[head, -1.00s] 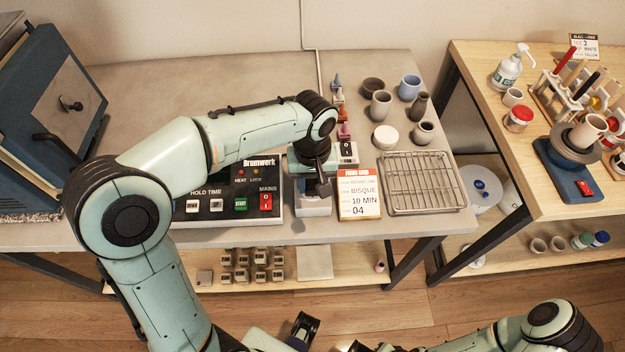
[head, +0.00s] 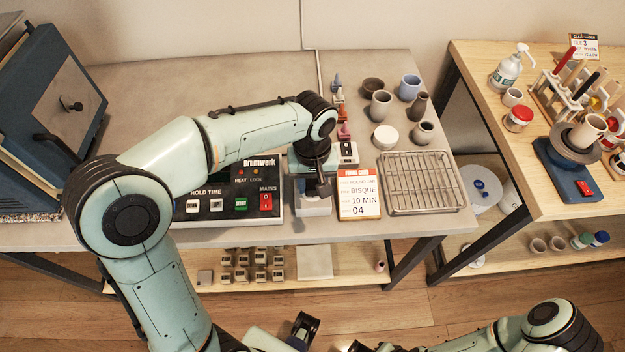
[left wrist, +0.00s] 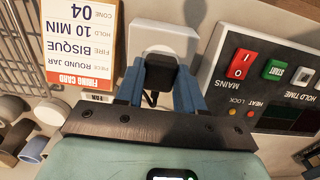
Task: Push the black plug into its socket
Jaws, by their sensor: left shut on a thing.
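The black plug (left wrist: 160,73) is between the two blue-grey fingers of my left gripper (left wrist: 159,87) in the left wrist view. The gripper is shut on it, and a short dark cord shows below the plug. The pale socket block (left wrist: 165,38) is directly beyond the plug; I cannot tell how far the plug sits in it. In the head view my left gripper (head: 321,188) points down over the socket block (head: 314,208), and the plug is hidden or too small to make out.
The control panel (head: 216,203) stands close to the left of the socket and the firing card (head: 358,194) close to its right. A wire rack (head: 420,182) lies further right. Several pots and a small switch box (head: 347,152) are behind.

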